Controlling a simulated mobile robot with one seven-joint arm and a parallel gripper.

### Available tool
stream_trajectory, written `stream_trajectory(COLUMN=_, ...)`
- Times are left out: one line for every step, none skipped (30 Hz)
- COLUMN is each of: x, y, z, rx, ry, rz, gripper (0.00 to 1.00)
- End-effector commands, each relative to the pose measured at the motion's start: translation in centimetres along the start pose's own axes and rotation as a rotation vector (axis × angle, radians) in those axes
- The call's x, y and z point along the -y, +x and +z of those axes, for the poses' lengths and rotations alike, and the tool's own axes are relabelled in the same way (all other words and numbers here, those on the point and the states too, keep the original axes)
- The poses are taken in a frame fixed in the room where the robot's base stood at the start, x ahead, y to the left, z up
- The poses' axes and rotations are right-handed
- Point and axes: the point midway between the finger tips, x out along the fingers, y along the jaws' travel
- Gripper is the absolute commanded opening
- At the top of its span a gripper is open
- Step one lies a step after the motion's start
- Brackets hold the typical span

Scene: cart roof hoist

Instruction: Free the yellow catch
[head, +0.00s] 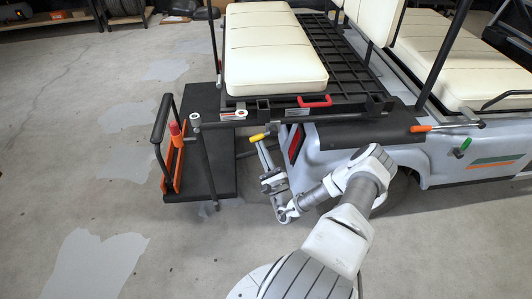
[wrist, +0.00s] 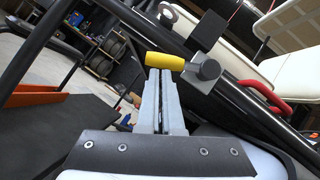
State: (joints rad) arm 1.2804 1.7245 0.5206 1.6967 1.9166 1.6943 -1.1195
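The yellow catch (head: 258,137) is a short yellow grip at the cart's rear frame, left of the red tail light. In the wrist view the yellow catch (wrist: 165,61) lies crosswise just beyond my fingertips, its right end at a grey round pivot on the dark bar. My gripper (head: 263,148) reaches up to it from below. In the wrist view my gripper (wrist: 164,73) has its fingers close together, with only a thin dark line between them and nothing visibly held. The fingertips overlap the catch's lower edge; I cannot tell whether they touch it.
A red handle (head: 315,101) sits on the rack edge right of the catch. An orange-tipped lever (head: 421,128) and a green knob (head: 466,143) are farther right. A black rear platform (head: 215,180) with an orange bracket (head: 174,160) stands left. Open floor lies left.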

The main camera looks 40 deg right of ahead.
Motion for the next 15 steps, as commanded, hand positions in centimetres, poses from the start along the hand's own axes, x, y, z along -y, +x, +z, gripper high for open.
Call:
stream_trajectory(x=-0.05, y=0.74, z=0.86, rx=0.001, ry=0.004, rz=0.001, gripper=0.0)
stream_trajectory(x=-0.09, y=0.83, z=1.05, rx=0.001, ry=0.004, rz=0.001, gripper=0.0)
stream_trajectory(x=-0.16, y=0.92, z=1.2, rx=0.001, ry=0.003, rz=0.001, gripper=0.0)
stream_trajectory(x=-0.22, y=0.97, z=1.28, rx=0.001, ry=0.003, rz=0.001, gripper=0.0)
stream_trajectory(x=-0.27, y=1.01, z=1.33, rx=0.0, ry=0.002, rz=0.001, gripper=0.0)
stream_trajectory(x=-0.33, y=1.05, z=1.39, rx=0.0, ry=0.002, rz=0.001, gripper=0.0)
stream_trajectory(x=-0.37, y=1.06, z=1.41, rx=0.0, ry=0.001, rz=0.001, gripper=0.0)
stream_trajectory(x=-0.4, y=1.07, z=1.42, rx=0.001, ry=0.001, rz=0.001, gripper=0.0)
stream_trajectory(x=-0.44, y=1.07, z=1.41, rx=0.001, ry=0.001, rz=0.001, gripper=0.0)
stream_trajectory(x=-0.46, y=1.07, z=1.4, rx=0.001, ry=0.001, rz=0.001, gripper=0.0)
stream_trajectory(x=-0.48, y=1.06, z=1.39, rx=0.001, ry=0.001, rz=0.001, gripper=0.0)
stream_trajectory(x=-0.5, y=1.05, z=1.37, rx=0.001, ry=0.001, rz=0.001, gripper=0.0)
stream_trajectory(x=-0.5, y=1.05, z=1.37, rx=0.002, ry=0.001, rz=0.001, gripper=0.0)
stream_trajectory(x=-0.5, y=1.05, z=1.37, rx=0.002, ry=0.001, rz=0.001, gripper=0.0)
stream_trajectory(x=-0.5, y=1.06, z=1.37, rx=0.002, ry=0.001, rz=0.001, gripper=0.0)
